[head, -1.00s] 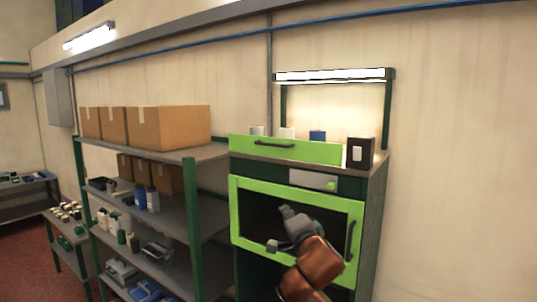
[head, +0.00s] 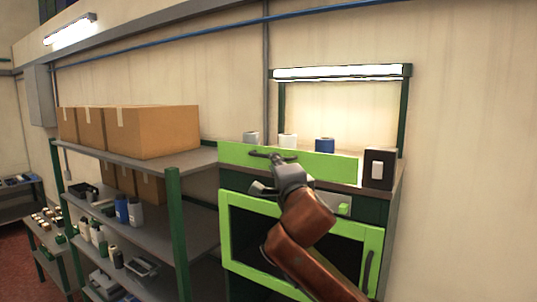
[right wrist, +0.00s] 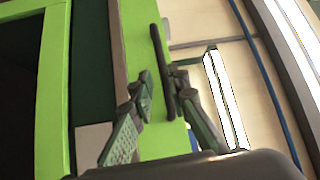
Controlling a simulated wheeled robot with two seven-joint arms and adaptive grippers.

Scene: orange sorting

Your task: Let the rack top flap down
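The rack top flap (head: 320,167) is a bright green panel standing upright at the top of the green cabinet, with a dark bar handle (head: 256,154) on its front. My right gripper (head: 264,172) is in front of the flap, one finger overlapping the handle's right end in the head view. In the right wrist view, my right gripper (right wrist: 164,92) is open, its fingers apart on either side of the handle (right wrist: 159,70), with the green flap (right wrist: 134,35) behind. I cannot tell whether the fingers touch the handle. My left gripper is not in view.
Below is a green-framed door (head: 232,272) with its own handle. A shelf (head: 172,230) with cardboard boxes (head: 150,132) stands close on the left.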

